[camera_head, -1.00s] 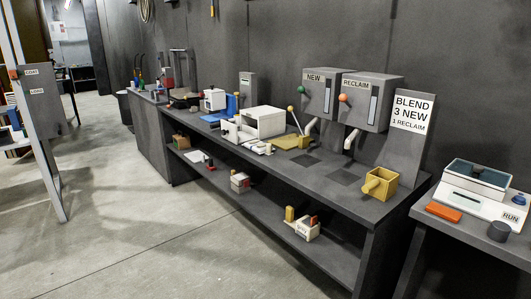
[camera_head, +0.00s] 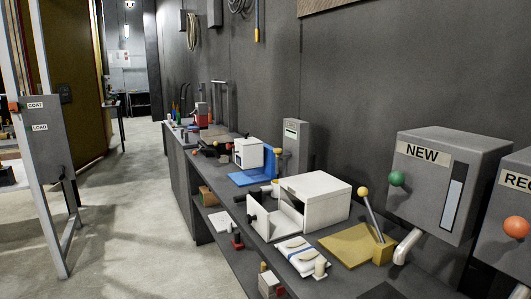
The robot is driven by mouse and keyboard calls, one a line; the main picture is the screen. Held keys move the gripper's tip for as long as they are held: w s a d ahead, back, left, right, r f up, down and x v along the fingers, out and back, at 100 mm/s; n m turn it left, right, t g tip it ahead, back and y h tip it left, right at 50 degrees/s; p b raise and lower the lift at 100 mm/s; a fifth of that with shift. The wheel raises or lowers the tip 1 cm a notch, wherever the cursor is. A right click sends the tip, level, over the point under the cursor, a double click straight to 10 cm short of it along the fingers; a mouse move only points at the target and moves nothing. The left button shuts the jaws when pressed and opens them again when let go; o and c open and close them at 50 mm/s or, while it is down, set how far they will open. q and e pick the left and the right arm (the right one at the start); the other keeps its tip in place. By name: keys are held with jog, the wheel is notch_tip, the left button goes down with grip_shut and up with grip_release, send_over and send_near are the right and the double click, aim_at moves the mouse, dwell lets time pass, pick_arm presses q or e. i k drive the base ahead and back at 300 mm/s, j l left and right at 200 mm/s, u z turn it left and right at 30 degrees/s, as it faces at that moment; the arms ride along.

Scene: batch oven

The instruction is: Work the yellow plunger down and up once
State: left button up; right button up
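None of the yellow parts in view is clearly a plunger. A yellow ball knob (camera_head: 363,191) tops a tilted grey lever on a yellow base plate (camera_head: 345,243) on the bench. Another small yellow knob (camera_head: 277,152) shows near a grey upright panel. Neither of my grippers is in view.
The dark bench (camera_head: 187,160) runs away along the wall. On it stand an open white box (camera_head: 315,202), a white cloth-like item (camera_head: 301,256) and a blue stand (camera_head: 258,178). The grey NEW dispenser (camera_head: 470,150) is close right. Floor (camera_head: 140,220) left is clear.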

aim_at(278, 150)
jog(key=i+j+u, duration=0.1)
jog(key=i+j, duration=0.55)
jog(key=i, duration=0.05)
